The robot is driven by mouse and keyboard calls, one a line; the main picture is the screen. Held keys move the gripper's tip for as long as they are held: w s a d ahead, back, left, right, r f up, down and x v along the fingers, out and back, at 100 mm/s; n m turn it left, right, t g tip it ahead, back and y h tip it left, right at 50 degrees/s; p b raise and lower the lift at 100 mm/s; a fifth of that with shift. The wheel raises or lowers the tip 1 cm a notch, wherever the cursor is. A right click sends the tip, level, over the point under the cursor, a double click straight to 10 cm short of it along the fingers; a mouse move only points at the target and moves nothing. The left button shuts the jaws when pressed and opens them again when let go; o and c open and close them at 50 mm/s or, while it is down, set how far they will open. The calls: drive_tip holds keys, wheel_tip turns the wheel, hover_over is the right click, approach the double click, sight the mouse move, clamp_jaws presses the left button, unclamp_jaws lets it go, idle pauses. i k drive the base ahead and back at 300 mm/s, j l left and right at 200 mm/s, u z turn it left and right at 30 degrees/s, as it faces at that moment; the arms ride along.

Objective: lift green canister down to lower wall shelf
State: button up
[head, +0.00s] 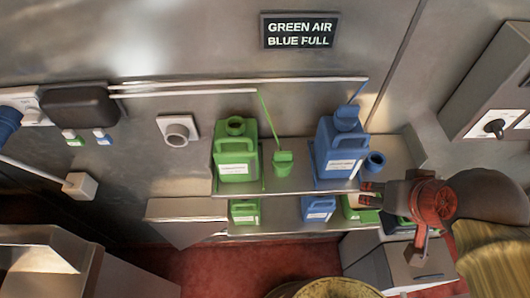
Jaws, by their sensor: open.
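A green canister (236,155) with a white label and an uncapped round neck stands upright on the upper wall shelf (290,187). A green cap piece with a thin green tube (283,163) is beside it on the right. The lower wall shelf (283,215) holds a smaller-looking green canister (244,212) and a blue one (319,209), partly hidden by the upper shelf.
Another green container (356,211) is low, near my gripper. A sign (299,31) reads "GREEN AIR BLUE FULL".

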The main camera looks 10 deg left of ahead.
sight(236, 150)
drive_tip(key=k+j+u, duration=0.15)
drive_tip(key=u, duration=0.3)
drive_tip(key=j+u, duration=0.35)
drive_tip(key=u, duration=0.15)
drive_tip(key=k+j, duration=0.05)
